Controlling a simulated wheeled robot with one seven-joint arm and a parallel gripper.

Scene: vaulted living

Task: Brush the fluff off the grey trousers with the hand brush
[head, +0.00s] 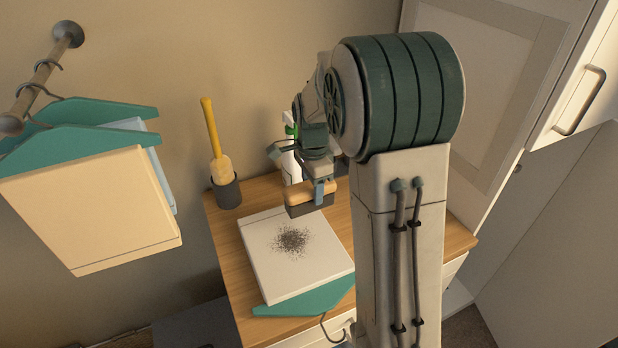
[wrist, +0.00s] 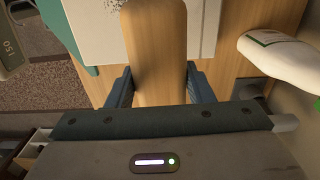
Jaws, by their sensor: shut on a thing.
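A pale, off-white to light grey folded garment (head: 275,272) lies flat on the wooden cabinet top, with a teal hanger (head: 300,302) at its near edge. I cannot tell from its shape that it is trousers. A patch of dark fluff (head: 291,240) is spread near its middle; a little fluff also shows in the wrist view (wrist: 207,14). My gripper (head: 319,188) is shut on the wooden hand brush (head: 298,197), whose dark bristle side faces down over the garment's far right part. In the wrist view the brush (wrist: 155,50) sits between the two fingers. Bristle contact is unclear.
A dark cup (head: 227,192) with a yellow-handled brush (head: 210,125) stands at the cabinet's back left. A white spray bottle (head: 291,163) stands behind my gripper. A beige garment (head: 95,215) hangs at left. Cupboard doors (head: 500,70) stand at right.

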